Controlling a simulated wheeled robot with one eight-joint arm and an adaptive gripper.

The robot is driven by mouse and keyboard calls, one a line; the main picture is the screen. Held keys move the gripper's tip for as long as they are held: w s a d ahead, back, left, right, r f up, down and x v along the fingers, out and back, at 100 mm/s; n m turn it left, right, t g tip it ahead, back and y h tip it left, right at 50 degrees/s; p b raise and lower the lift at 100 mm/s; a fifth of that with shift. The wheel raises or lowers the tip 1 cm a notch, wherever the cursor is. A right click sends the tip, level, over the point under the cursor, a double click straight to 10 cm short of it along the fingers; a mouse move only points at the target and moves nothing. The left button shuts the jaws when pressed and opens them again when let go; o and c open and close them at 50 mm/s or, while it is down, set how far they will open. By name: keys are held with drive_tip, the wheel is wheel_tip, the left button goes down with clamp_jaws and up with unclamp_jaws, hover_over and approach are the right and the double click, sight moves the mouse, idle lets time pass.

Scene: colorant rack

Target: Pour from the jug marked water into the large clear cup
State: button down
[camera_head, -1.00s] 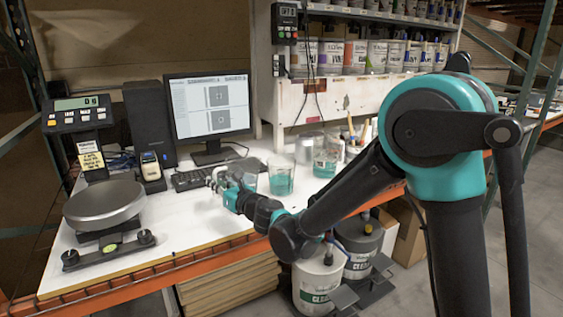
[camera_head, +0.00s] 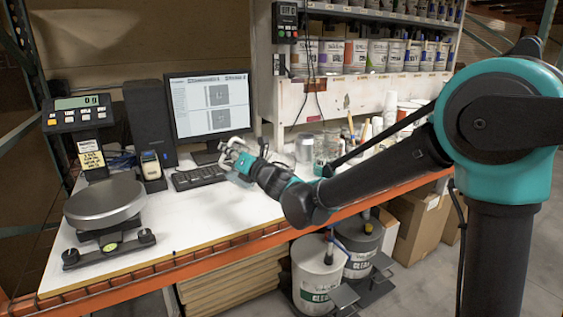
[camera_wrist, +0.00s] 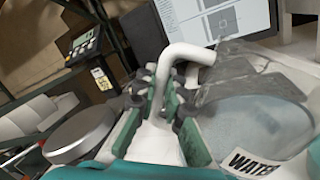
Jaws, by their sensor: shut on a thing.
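My gripper (camera_head: 238,157) is raised over the bench in front of the monitor. In the wrist view, its fingers (camera_wrist: 164,90) are shut on a white bent handle (camera_wrist: 185,53). Right of the handle is the clear jug (camera_wrist: 255,110), holding pale blue liquid, with a label reading "WATE…" (camera_wrist: 252,163). The jug looks tilted in this view. In the head view the jug is mostly hidden by my gripper and wrist. A clear cup (camera_head: 325,147) stands on the bench right of my wrist, partly covered by my arm; I cannot tell if it is the large one.
The monitor (camera_head: 210,103) and keyboard (camera_head: 197,177) are close behind my gripper. A round scale (camera_head: 104,203) is at left. A metal can (camera_head: 305,148) stands beside the clear cup. The bench front at centre is bare. Pails (camera_head: 318,270) stand below.

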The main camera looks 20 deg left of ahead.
sight(233, 138)
drive_tip(key=shift+w+d+r+m, duration=0.1)
drive_tip(key=shift+w+r+m, duration=0.1)
drive_tip(key=shift+r, duration=0.2)
drive_tip(key=shift+w+d+r+m, duration=0.1)
drive_tip(key=shift+r+m, duration=0.1)
drive_tip(key=shift+r, duration=0.15)
drive_tip(key=shift+w+d+r+m, duration=0.2)
drive_tip(key=shift+w+r+m, duration=0.05)
drive_tip(key=shift+r+m, duration=0.2)
drive_tip(key=shift+w+d+r+m, duration=0.15)
drive_tip(key=shift+w+r+m, duration=0.05)
drive_tip(key=shift+r+m, duration=0.2)
idle(0.6)
drive_tip(key=shift+w+d+r+m+t+p, duration=0.35)
drive_tip(key=shift+w+r+m+t+p, duration=0.2)
drive_tip(key=shift+m+p, duration=0.45)
idle(3.0)
